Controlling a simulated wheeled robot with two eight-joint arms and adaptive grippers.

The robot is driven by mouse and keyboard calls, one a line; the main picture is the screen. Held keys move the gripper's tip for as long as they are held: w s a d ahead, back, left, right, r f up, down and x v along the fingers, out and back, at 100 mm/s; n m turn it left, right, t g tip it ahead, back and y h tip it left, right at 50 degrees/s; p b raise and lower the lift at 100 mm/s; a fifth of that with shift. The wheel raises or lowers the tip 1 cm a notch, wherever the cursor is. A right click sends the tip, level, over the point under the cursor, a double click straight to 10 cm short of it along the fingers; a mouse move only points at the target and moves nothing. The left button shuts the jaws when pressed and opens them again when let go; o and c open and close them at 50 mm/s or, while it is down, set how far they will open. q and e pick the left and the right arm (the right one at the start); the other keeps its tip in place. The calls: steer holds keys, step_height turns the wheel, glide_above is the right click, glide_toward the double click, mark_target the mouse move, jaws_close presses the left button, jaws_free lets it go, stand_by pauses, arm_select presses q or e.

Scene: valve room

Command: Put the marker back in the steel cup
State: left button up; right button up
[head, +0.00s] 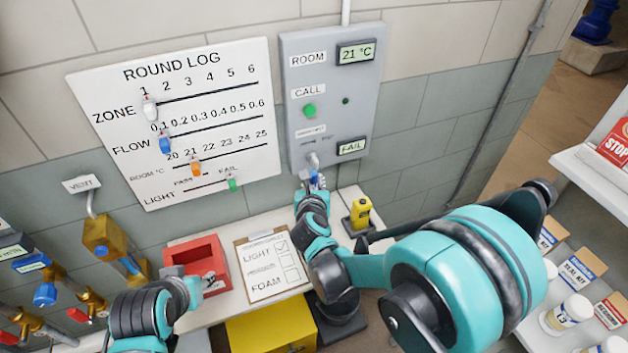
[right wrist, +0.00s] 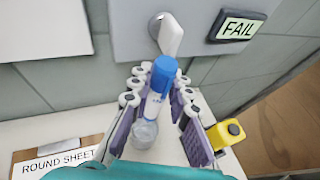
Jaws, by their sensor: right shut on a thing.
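My right gripper (head: 314,184) is up close to the grey wall panel, below its white lever. In the right wrist view the right gripper (right wrist: 158,98) has its two purple-padded fingers on either side of a marker (right wrist: 152,104) and is shut on it. The marker has a white body and a blue cap (right wrist: 163,70) pointing toward the panel. A pale, see-through rounded piece (right wrist: 143,134) shows at its lower end; I cannot tell what it is. I cannot make out the steel cup. My left arm is at the lower left, with its fingers not clear.
The panel (head: 352,85) reads FAIL; its white lever (right wrist: 171,36) is close ahead. The ROUND LOG board (head: 225,75) hangs left. A red box (head: 207,258), a clipboard (head: 262,287) and a yellow device (head: 360,212) are on the shelf. Brass valves (head: 103,236) stand left.

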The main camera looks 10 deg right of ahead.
steer(key=shift+f+b, duration=3.05)
steer(key=shift+f, duration=0.55)
steer(key=o, duration=0.9)
steer(key=shift+o, duration=0.2)
steer(key=shift+s, duration=0.1)
steer(key=v, duration=1.2)
steer(key=shift+r, duration=0.1)
